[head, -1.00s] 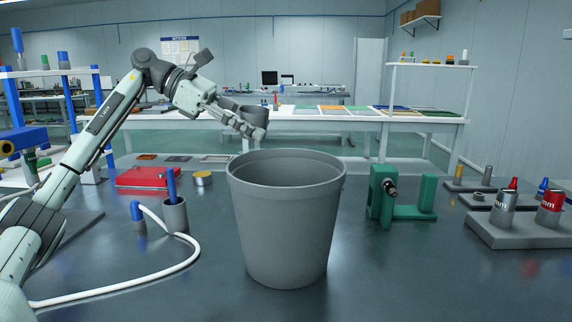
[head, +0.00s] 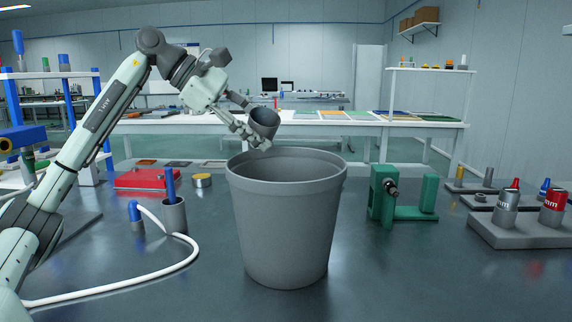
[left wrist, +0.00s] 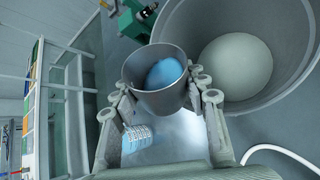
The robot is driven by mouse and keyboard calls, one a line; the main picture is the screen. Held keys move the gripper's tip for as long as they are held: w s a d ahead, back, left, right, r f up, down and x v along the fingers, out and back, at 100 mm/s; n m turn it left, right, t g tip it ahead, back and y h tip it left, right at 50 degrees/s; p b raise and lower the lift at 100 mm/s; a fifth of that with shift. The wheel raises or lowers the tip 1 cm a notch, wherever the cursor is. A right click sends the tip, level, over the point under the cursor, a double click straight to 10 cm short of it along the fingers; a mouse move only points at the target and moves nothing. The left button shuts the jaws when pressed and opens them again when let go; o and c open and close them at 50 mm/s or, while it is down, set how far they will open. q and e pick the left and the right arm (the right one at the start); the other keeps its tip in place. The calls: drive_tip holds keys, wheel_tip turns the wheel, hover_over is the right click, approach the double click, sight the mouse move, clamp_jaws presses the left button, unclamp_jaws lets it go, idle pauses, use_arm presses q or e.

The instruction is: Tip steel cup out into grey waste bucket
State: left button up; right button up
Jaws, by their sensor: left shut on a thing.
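The steel cup (head: 265,121) is held by my left gripper (head: 256,135) above the back left part of the grey waste bucket's rim. The cup is tilted, its mouth turned up and to the right in the head view. In the left wrist view the cup (left wrist: 158,96) sits between the two fingers of my left gripper (left wrist: 165,103), with something blue (left wrist: 165,72) inside it. The grey waste bucket (head: 285,225) stands upright on the dark table. Its pale inner floor (left wrist: 236,66) shows empty in the left wrist view. My right gripper is not in view.
A green fixture (head: 402,197) stands right of the bucket. A grey holder (head: 174,215) with a blue-handled tool and a white hose (head: 150,276) lie left. A red case (head: 148,179) is behind them.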

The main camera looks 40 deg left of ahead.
use_arm(q)
drive_tip(key=shift+s+d, duration=0.1)
drive_tip(key=shift+d, duration=0.1)
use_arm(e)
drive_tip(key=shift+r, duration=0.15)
use_arm(q)
drive_tip(key=shift+d+f, duration=0.1)
drive_tip(key=shift+f, duration=0.05)
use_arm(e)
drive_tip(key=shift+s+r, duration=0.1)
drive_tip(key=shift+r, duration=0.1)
use_arm(q)
drive_tip(key=shift+d+y, duration=0.1)
drive_tip(key=shift+y, duration=0.2)
drive_tip(key=shift+m, duration=0.3)
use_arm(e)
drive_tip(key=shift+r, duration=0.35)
use_arm(q)
drive_tip(key=shift+s, duration=0.1)
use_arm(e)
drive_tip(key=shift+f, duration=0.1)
use_arm(q)
drive_tip(key=shift+y, duration=0.3)
drive_tip(key=shift+d+r, duration=0.1)
drive_tip(key=shift+r, duration=0.1)
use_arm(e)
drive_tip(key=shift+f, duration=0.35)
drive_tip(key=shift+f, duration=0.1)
